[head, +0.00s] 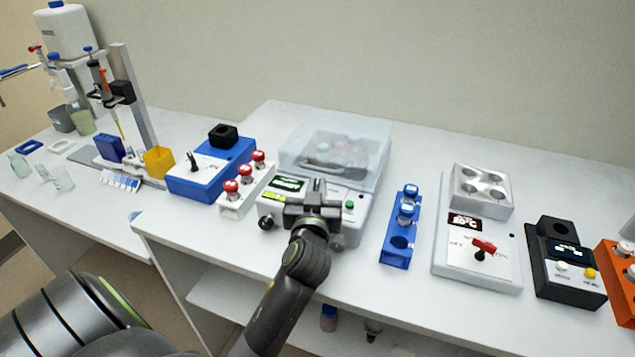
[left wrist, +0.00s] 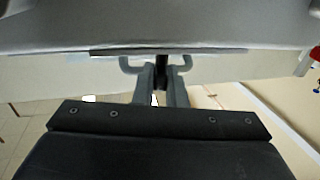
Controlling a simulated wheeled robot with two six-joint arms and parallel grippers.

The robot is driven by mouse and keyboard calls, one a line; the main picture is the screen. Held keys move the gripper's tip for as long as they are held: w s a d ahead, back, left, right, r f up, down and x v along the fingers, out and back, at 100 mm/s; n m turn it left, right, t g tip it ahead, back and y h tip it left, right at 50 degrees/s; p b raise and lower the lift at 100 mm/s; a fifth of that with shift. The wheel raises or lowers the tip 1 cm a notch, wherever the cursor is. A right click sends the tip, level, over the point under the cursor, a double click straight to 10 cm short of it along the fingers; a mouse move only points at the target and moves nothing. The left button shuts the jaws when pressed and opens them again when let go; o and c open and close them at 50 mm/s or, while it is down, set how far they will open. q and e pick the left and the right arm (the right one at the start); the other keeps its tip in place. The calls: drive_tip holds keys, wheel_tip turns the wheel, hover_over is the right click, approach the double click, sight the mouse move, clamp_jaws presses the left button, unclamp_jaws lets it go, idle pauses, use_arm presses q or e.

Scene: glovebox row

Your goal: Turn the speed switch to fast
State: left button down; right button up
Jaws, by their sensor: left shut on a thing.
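A white machine with a clear lid (head: 335,150) stands mid-bench, with a green-lit display (head: 288,184) and a green button (head: 349,205) on its front panel. My left gripper (head: 315,190) is in front of that panel and covers its middle. In the left wrist view, the two grey fingers (left wrist: 160,84) are shut on a small dark part (left wrist: 161,68), apparently the speed switch's lever. The switch's markings and its setting are hidden behind the gripper. My right gripper is not in view.
A blue device with a black lever (head: 195,162) and a white rack of red-capped vials (head: 245,190) stand to the left. A blue tube rack (head: 399,240) and a white heater with a red switch (head: 484,246) stand to the right. Bare bench lies between them.

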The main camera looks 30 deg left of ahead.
use_arm(q)
drive_tip(key=shift+a+r+m+t+h+p, duration=0.1)
drive_tip(key=shift+m+t+h+p, duration=0.7)
drive_tip(key=shift+m+h+p, duration=1)
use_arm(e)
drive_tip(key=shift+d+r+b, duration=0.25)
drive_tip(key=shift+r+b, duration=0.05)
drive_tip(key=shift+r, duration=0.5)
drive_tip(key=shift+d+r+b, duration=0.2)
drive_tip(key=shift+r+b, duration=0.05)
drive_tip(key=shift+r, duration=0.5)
use_arm(q)
drive_tip(key=shift+h, duration=0.4)
drive_tip(key=c, duration=1.5)
unclamp_jaws()
drive_tip(key=shift+n, duration=0.3)
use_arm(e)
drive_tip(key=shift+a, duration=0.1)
